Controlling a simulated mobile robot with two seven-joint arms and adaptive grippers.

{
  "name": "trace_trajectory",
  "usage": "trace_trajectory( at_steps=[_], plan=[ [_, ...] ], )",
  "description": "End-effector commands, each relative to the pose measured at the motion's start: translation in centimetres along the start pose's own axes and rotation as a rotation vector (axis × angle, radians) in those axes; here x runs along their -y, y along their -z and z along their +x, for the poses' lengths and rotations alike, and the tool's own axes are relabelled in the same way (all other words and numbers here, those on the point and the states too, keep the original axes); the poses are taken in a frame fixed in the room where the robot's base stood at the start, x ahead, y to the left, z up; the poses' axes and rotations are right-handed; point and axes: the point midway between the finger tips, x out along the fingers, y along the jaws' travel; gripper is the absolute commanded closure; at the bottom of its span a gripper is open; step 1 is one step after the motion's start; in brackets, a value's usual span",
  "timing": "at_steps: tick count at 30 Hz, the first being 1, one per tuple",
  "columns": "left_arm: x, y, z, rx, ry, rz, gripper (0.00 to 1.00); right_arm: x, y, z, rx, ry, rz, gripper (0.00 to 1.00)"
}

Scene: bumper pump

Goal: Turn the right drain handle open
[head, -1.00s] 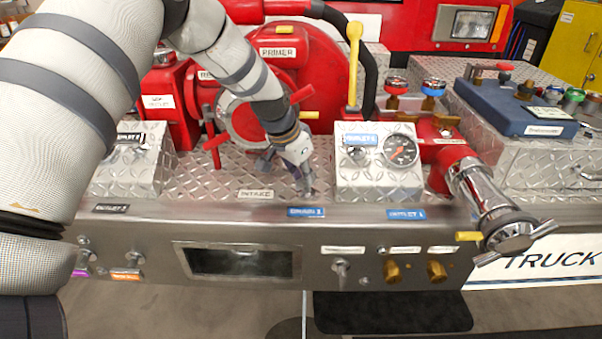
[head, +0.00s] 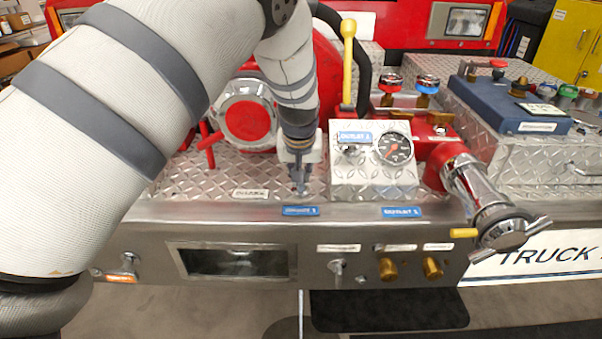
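My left gripper (head: 299,187) points down over the diamond-plate deck, just left of the gauge box. Its fingers look narrow from this angle, and I cannot tell if they are apart; nothing shows in them. A silver handle (head: 129,262) with an orange label sits low on the steel front panel at the left, partly beside my arm. Another small silver handle (head: 337,266) sits lower right of the gripper, under a white label. The labels are too small to read, so I cannot tell which is the right drain handle. My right gripper is not in view.
The gauge box (head: 372,175) stands right of the gripper. A yellow lever (head: 348,60) rises behind it. A chrome outlet (head: 490,215) juts out at the right. Two brass knobs (head: 388,270) are on the front panel. The space before the panel is clear.

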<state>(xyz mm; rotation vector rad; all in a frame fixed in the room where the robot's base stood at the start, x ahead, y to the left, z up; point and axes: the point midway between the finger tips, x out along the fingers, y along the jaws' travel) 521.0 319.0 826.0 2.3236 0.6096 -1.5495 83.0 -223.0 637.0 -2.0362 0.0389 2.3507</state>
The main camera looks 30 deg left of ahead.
Motion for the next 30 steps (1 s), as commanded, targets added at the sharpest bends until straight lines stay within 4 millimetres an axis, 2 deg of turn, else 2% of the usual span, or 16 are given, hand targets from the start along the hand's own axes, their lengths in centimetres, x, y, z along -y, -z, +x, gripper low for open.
trace_trajectory(
  at_steps=[20, 21, 23, 30],
  plan=[
    [-0.02, -0.16, 0.12, 0.005, 0.021, -0.051, 1.0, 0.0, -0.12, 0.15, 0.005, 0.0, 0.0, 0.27],
    [-0.02, -0.16, 0.12, 0.005, 0.021, -0.05, 0.83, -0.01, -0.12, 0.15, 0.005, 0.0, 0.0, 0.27],
    [-0.02, -0.15, 0.12, 0.005, 0.021, -0.05, 0.7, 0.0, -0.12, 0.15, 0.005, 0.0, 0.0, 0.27],
    [-0.02, -0.07, 0.06, 0.003, 0.02, -0.049, 0.7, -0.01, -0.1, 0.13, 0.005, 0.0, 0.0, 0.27]
  ],
)
